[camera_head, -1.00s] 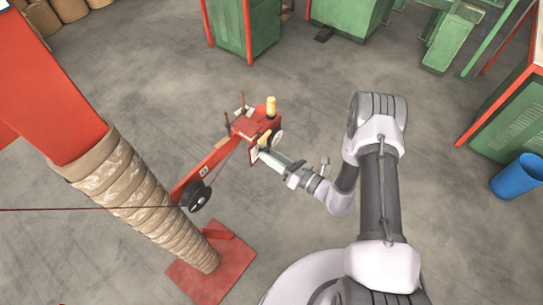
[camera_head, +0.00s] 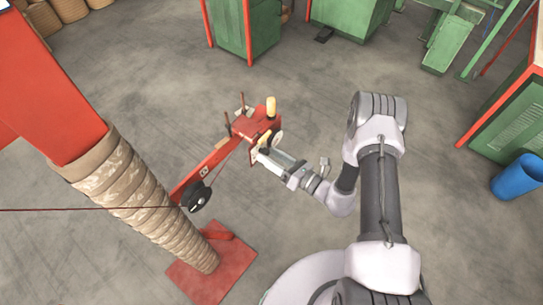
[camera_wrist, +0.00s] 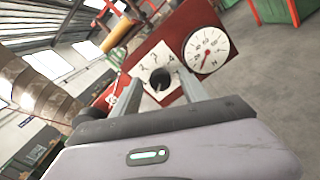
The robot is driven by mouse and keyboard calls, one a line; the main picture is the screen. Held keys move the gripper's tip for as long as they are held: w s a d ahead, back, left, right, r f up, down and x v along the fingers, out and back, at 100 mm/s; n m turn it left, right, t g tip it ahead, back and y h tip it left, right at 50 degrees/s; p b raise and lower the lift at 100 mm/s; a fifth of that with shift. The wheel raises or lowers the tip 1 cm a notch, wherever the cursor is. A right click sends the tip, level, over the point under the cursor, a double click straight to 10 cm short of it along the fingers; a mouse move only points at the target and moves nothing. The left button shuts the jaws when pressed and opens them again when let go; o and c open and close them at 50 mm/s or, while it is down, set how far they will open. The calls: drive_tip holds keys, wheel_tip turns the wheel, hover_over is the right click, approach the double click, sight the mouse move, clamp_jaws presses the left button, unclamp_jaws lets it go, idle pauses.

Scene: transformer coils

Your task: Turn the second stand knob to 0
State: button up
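The red stand (camera_head: 258,121) holds a white dial plate with a black knob (camera_wrist: 160,78) on its face, seen in the wrist view. Numerals 2, 3 and 4 show around the upper part of the plate (camera_wrist: 147,62); its lower part is partly hidden. A pale mark on the knob points down and slightly left. My gripper (camera_wrist: 158,80) is open, with one finger on each side of the knob and apparent gaps between. In the head view my gripper (camera_head: 268,153) reaches the stand's front right side.
A round white gauge (camera_wrist: 207,50) sits right of the knob plate. A black pulley (camera_head: 196,196) and a wrapped column (camera_head: 150,205) are at left. Open floor lies behind the stand.

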drive_tip(key=shift+s+d, duration=0.1)
drive_tip(key=p+v, duration=0.3)
drive_tip(key=v, duration=1.4)
drive_tip(key=shift+d+f, duration=0.1)
